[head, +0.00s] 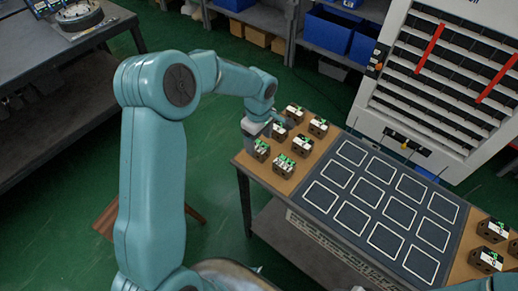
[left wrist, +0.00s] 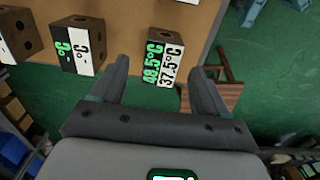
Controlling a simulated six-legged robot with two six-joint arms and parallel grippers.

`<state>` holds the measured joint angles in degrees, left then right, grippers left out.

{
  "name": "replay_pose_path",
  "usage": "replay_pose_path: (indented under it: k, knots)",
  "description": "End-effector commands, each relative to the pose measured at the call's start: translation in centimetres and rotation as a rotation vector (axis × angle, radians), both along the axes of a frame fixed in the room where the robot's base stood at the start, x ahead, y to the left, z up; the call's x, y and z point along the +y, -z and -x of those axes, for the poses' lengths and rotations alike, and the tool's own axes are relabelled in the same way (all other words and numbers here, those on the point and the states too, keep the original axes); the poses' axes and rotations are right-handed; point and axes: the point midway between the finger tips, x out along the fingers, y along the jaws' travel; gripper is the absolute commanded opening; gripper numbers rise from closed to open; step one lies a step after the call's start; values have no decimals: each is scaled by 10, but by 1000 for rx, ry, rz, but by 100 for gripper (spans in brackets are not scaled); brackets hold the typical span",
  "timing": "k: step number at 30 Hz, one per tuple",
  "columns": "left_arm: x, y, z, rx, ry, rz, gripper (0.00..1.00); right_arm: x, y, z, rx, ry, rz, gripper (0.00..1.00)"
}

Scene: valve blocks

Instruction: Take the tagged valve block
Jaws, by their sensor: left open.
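Several dark valve blocks with white and green labels stand on the tan left end of the table. One valve block (head: 261,150) stands near the table's left corner. My left gripper (head: 257,130) is just above it, partly hidden by its own wrist. In the left wrist view a block (left wrist: 164,60) labelled 48.5°C in green and 37.5°C in black shows between the fingertips of my open left gripper (left wrist: 160,64). The fingers do not appear to touch it. To its left, another block (left wrist: 80,42) shows only dashes with °C. My right gripper is not in view.
Neighbouring blocks (head: 284,165) and (head: 303,145) stand close by. A dark mat (head: 391,190) with empty white-outlined squares covers the table's middle. More blocks (head: 487,259) stand at the right end. A white shelved cabinet (head: 398,120) stands behind. A wooden stool (left wrist: 222,92) stands beside the table.

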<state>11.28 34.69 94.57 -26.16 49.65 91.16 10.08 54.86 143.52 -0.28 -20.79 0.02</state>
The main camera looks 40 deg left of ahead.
Motion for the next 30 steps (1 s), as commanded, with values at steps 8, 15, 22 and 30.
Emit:
replay_pose_path:
  k: [8, 15, 22, 30]
  knots:
    - [-1, 40, 1, 3, 0, 1, 74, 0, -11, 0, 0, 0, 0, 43]
    - [-1, 44, 1, 1, 0, 0, 74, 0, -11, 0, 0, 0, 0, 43]
    - [-1, 44, 1, 1, 0, 0, 9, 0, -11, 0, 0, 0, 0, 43]
    - [-1, 42, 0, -1, 0, -1, 0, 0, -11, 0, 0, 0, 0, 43]
